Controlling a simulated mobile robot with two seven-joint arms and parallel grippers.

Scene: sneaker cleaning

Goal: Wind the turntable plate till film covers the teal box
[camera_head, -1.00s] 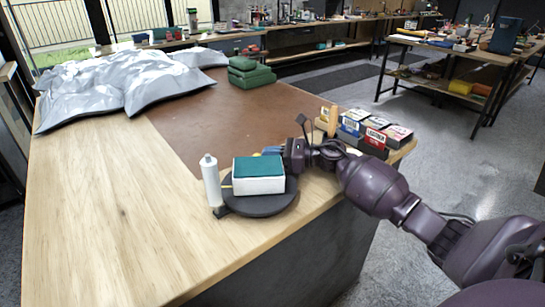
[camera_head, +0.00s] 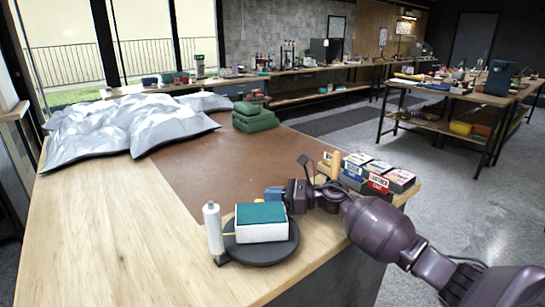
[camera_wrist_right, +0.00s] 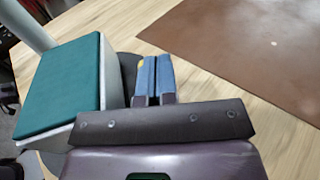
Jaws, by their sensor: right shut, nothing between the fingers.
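The teal box (camera_head: 261,212) has a teal top and pale sides. It sits on the dark round turntable plate (camera_head: 262,256) near the table's front edge. Its teal top also shows at the left of the right wrist view (camera_wrist_right: 68,85). A white film roll (camera_head: 213,229) stands upright at the plate's left, with a small yellow strip between it and the box. I cannot make out clear film on the box. My right gripper (camera_head: 273,193) is just behind the box, its blue fingers (camera_wrist_right: 153,78) shut and empty over the plate's edge. My left gripper is not in view.
Small labelled boxes (camera_head: 378,176) stand right of my right gripper. A brown mat (camera_head: 215,165) covers the middle of the table. Crumpled silver sheeting (camera_head: 125,128) and folded green cloths (camera_head: 254,117) lie at the back. The table's left front is clear wood.

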